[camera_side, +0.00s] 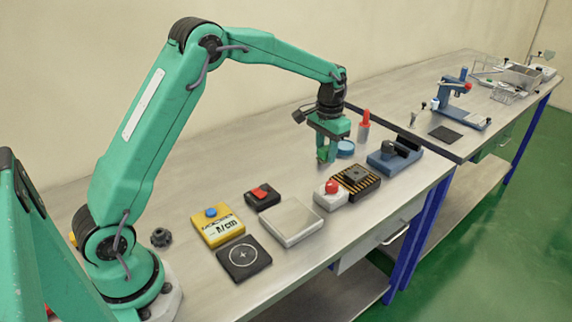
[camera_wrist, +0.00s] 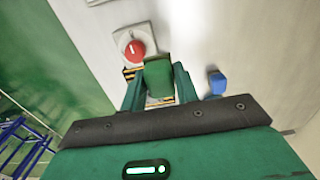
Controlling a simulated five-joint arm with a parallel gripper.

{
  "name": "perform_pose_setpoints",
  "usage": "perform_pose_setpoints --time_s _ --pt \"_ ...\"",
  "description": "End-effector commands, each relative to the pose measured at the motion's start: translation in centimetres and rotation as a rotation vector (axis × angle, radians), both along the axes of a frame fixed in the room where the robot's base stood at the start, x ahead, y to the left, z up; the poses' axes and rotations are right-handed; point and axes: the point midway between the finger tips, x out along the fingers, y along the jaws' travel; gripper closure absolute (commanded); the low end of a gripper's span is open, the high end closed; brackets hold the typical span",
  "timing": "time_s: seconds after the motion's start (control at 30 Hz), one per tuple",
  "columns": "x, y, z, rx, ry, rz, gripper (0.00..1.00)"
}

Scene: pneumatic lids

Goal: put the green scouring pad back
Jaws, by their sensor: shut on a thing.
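My gripper (camera_side: 326,157) is shut on the green scouring pad (camera_wrist: 158,78), which shows between the two green fingers in the wrist view (camera_wrist: 157,92). In the side view the pad is hard to tell from the green fingers. The gripper points down above the far part of the bench, left of the round blue tin (camera_side: 345,149). In the wrist view the pad covers part of a black and yellow striped item. Whether the pad touches anything below is not clear.
Near the gripper are a white box with a red button (camera_side: 331,196), a striped base with a dark block (camera_side: 358,182), a blue and black device (camera_side: 394,158) and a red-capped bottle (camera_side: 364,126). A silver plate (camera_side: 291,223) lies nearer. Bench left of the gripper is clear.

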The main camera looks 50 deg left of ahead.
Motion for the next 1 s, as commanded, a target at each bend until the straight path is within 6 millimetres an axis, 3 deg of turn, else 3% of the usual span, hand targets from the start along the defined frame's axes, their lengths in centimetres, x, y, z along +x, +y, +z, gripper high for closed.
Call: perform_pose_setpoints --time_s 0.2,0.53,1.0 --pt "-0.9 0.1 -0.1 0.0 -0.001 -0.002 0.91" --pt "-0.7 1.0 -0.7 0.0 0.0 0.001 0.91" --pt "1.2 7.6 -4.9 0.0 0.001 0.002 0.91"
